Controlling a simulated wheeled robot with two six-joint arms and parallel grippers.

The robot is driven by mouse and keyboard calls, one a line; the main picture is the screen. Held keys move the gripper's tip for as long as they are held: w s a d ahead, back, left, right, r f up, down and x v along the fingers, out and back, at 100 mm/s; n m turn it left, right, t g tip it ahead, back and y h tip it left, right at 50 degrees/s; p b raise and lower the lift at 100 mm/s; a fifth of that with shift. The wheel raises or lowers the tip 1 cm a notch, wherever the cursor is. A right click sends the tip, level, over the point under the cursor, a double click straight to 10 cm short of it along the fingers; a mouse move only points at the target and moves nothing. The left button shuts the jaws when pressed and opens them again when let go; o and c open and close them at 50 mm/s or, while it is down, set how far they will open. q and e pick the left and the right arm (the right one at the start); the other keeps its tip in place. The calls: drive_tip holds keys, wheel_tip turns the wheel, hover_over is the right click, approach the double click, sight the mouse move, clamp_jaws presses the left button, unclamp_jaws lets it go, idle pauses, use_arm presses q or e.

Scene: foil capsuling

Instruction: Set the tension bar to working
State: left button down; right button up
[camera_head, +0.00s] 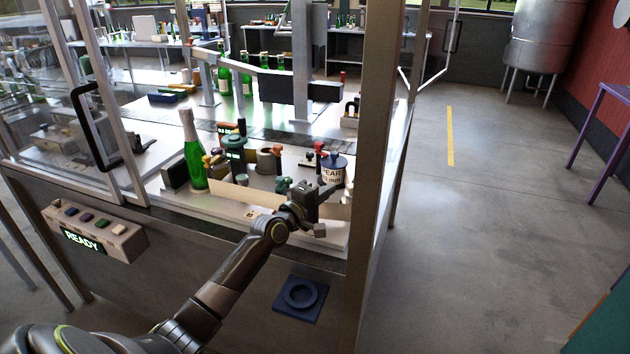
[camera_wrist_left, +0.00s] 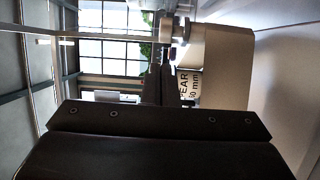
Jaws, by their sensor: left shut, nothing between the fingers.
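Red-topped parts (camera_head: 277,151) and a red-knobbed lever (camera_head: 323,158) stand behind the gripper on the deck. I cannot tell which part is the tension bar, or its setting; the arm and gripper hide some of the deck. My right gripper is out of view.
A green bottle (camera_head: 194,165) with a pale neck stands left of the machine parts. A control box (camera_head: 95,228) reading "READY" is on the front panel. A metal post (camera_head: 374,150) stands right of the gripper.

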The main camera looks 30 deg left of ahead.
sight(348, 189)
use_arm(q)
drive_tip(key=shift+w+d+p, duration=0.2)
drive_tip(key=shift+d+p, duration=0.25)
drive_tip(key=shift+d, duration=0.45)
drive_tip(key=shift+w+d+p, duration=0.15)
drive_tip(key=shift+d+p, duration=0.3)
drive_tip(key=shift+d, duration=0.45)
